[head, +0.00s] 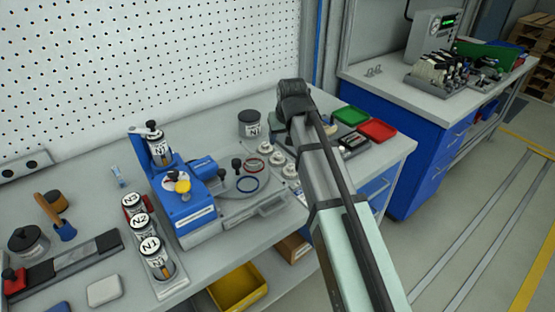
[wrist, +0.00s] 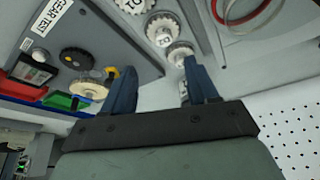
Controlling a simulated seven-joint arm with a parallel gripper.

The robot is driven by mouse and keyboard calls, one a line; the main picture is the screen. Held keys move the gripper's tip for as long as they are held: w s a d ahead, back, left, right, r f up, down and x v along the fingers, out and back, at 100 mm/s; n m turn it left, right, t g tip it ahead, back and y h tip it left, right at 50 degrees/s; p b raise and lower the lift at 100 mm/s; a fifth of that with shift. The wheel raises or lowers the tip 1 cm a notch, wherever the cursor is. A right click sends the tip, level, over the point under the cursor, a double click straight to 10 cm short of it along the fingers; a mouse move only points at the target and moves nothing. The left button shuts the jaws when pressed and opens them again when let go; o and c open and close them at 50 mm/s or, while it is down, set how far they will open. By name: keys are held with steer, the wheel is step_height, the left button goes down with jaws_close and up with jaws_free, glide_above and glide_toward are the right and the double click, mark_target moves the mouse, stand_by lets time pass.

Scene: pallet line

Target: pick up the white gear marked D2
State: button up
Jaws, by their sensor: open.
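White gears stand in a row on the bench in the head view: a back one (head: 265,148), a middle one (head: 277,159) and a front one (head: 289,171). Their marks are too small to read, so I cannot tell which is D2. The wrist view shows white gears at the top (wrist: 135,5), below it (wrist: 160,24) and nearest the fingers (wrist: 180,50). My gripper (wrist: 160,68) is open, its blue fingers apart with no gear held. The nearest gear appears just beyond the right finger's tip. In the head view the fingers are hidden behind my arm.
A grey tray (wrist: 105,25) holds a black gear (wrist: 76,60) and a cream gear (wrist: 88,89). Green (head: 350,116) and red (head: 377,130) trays lie to the right. A dark canister (head: 250,124) and a blue fixture (head: 184,205) stand left of the gears.

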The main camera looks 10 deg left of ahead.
mark_target(277, 154)
steer(key=x, duration=0.4)
steer(key=shift+s+a+x, duration=0.15)
steer(key=shift+x, duration=1.2)
steer(key=shift+s+a+x, duration=0.1)
steer(key=shift+a+x, duration=0.05)
steer(key=shift+x, duration=1.15)
steer(key=shift+c, duration=0.4)
jaws_close()
